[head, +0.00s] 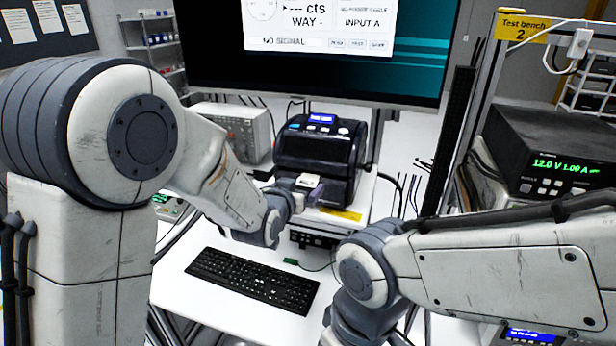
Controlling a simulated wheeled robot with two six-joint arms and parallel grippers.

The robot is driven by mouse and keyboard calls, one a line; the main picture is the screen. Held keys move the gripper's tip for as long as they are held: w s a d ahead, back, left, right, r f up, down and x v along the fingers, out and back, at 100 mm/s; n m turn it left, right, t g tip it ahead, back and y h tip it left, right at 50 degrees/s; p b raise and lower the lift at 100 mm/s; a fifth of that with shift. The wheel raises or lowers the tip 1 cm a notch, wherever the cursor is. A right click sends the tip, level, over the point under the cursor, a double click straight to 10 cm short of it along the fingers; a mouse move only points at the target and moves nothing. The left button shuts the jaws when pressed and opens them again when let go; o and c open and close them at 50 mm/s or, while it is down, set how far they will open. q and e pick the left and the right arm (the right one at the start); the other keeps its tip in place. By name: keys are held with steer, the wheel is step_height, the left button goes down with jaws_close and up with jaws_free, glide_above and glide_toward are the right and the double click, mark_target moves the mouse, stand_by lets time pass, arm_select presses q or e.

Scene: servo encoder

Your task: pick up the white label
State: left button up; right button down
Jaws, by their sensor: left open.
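A black label printer (320,150) with a small lit blue screen stands on the white bench below the monitor. A small pale piece, which looks like the white label (308,180), shows at the printer's front, low down. My left gripper (307,191) is open right at the printer's front, around or beside this pale piece. I cannot tell whether the fingers touch it. The wrist and fingers hide part of the printer's lower front. My right arm reaches in from the right and bends down; its gripper is outside the picture.
A black keyboard (252,280) lies on the white bench in front of the printer. A large monitor (318,50) stands behind. A grey box (237,128) is at the left of the printer. A black power supply (553,150) is at the right, with cables between.

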mark_target(307, 182)
arm_select(q)
steer(key=shift+p+x, duration=0.4)
steer(key=shift+x, duration=0.9)
steer(key=shift+s, duration=0.1)
steer(key=c, duration=1.4)
